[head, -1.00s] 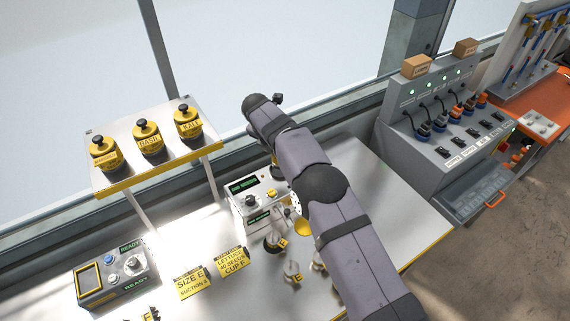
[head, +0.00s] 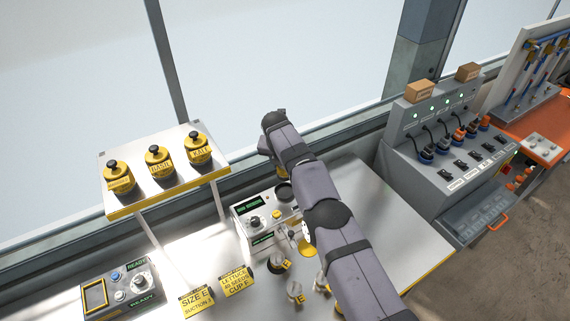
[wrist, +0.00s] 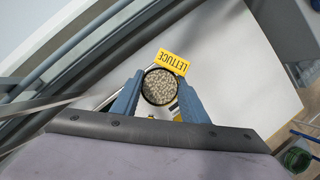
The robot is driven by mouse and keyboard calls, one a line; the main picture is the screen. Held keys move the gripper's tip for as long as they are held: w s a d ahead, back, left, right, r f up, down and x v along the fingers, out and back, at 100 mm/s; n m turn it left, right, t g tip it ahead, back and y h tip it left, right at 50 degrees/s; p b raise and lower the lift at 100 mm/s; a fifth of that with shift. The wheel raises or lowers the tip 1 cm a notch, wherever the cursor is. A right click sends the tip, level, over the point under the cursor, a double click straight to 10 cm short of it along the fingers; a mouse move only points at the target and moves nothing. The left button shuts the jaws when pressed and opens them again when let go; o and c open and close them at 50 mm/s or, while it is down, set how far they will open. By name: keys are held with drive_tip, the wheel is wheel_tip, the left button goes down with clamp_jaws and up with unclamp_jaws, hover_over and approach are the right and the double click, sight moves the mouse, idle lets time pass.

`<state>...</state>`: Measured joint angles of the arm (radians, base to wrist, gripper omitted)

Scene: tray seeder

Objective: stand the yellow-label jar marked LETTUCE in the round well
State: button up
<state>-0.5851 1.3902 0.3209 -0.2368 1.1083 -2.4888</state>
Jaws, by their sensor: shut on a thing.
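The lettuce jar (wrist: 158,87) is open-topped and full of pale speckled seeds in the wrist view. Its yellow label reads LETTUCE. My gripper (wrist: 158,94) is shut on it, a blue finger on each side. In the head view my arm hides the fingers and most or all of the jar. A dark round spot (head: 285,191), which looks like the round well, shows on top of the grey machine (head: 243,225), just left of my arm. How high the jar is above the machine I cannot tell.
A raised shelf (head: 128,208) at left holds three yellow jars, including BASIL (head: 158,162) and KALE (head: 198,149). Yellow cards (head: 237,281), small tools (head: 280,262) and a control box (head: 118,290) stand in front. The bench right of my arm (head: 385,220) is clear.

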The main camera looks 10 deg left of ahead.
sight(283, 176)
drive_tip(key=shift+f+b, duration=3.55)
drive_tip(key=shift+f, duration=0.95)
drive_tip(key=shift+f, duration=0.25)
drive_tip(key=o, duration=1.2)
drive_tip(key=shift+r+b, duration=0.15)
drive_tip(key=shift+b, duration=0.15)
drive_tip(key=shift+b+v, duration=1.6)
drive_tip(key=shift+v, duration=2)
